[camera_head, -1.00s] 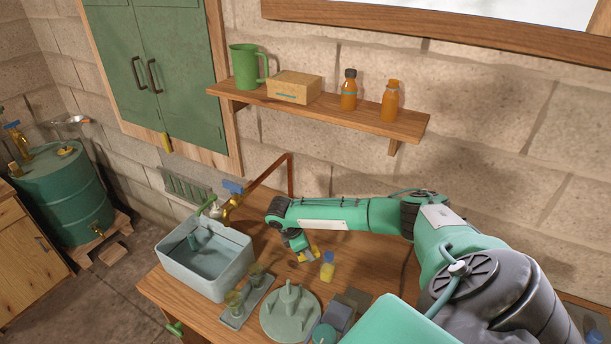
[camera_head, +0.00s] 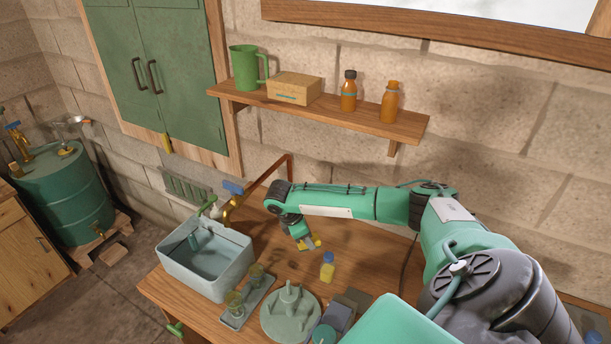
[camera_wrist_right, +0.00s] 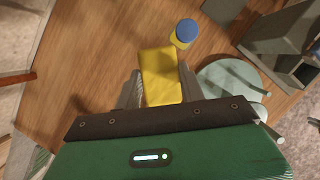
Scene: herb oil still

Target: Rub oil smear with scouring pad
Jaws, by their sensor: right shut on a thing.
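My right gripper (camera_head: 306,242) is over the wooden worktop in the head view. It is shut on a yellow block, which looks like the scouring pad (camera_head: 315,241). In the right wrist view the pad (camera_wrist_right: 161,77) sits between the two fingers (camera_wrist_right: 160,92). I cannot tell whether the pad touches the worktop. I cannot make out an oil smear in either view. My left gripper is not in view.
A small yellow bottle with a blue cap (camera_head: 327,267) stands close to the pad. A grey basin (camera_head: 207,264) is at left. The worktop (camera_head: 365,256) is bare to the right.

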